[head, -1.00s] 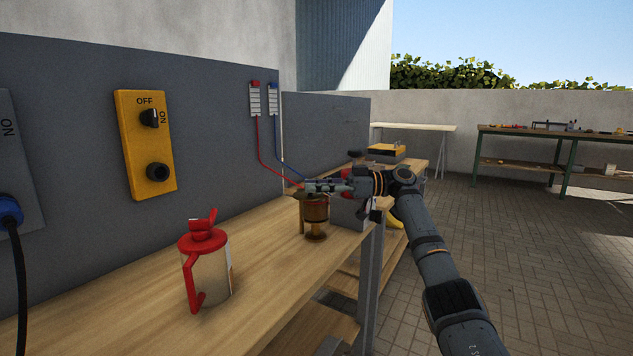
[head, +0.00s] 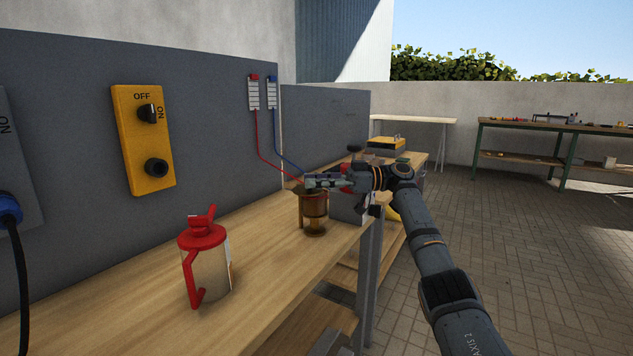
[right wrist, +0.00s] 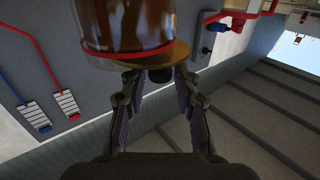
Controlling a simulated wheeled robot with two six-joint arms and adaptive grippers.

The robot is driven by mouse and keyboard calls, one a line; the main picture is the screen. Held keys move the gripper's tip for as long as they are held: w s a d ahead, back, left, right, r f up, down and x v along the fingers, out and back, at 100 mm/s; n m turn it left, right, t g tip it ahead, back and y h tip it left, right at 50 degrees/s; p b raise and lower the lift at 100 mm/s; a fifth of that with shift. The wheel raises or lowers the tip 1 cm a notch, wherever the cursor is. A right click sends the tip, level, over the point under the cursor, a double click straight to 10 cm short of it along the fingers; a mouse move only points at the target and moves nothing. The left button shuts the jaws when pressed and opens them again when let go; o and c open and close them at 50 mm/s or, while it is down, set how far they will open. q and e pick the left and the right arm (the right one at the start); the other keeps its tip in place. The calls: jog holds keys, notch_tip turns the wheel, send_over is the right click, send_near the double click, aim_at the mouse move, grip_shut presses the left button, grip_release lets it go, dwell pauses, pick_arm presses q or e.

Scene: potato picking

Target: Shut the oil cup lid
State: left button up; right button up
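The oil cup (head: 316,222), amber glass with brass-coloured parts, stands upright on the wooden bench near its right edge. My right gripper (head: 312,183) is just above the cup and hides much of its top. In the right wrist view, which looks upside down, the cup (right wrist: 125,28) is at the top. A brass disc, apparently the lid (right wrist: 182,57), lies across its end, with a small dark knob at its edge. My right fingers are apart, with the knob between their tips. Contact cannot be told. My left gripper is not in view.
A red-lidded can (head: 207,268) stands on the bench nearer to me. A grey panel (head: 220,130) with a yellow switch box (head: 144,140) rises behind. Red and blue cables hang close behind the cup. The bench (head: 262,250) between can and cup is clear.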

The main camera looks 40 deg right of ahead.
jog(key=shift+o, duration=0.8)
jog(key=v, duration=1.2)
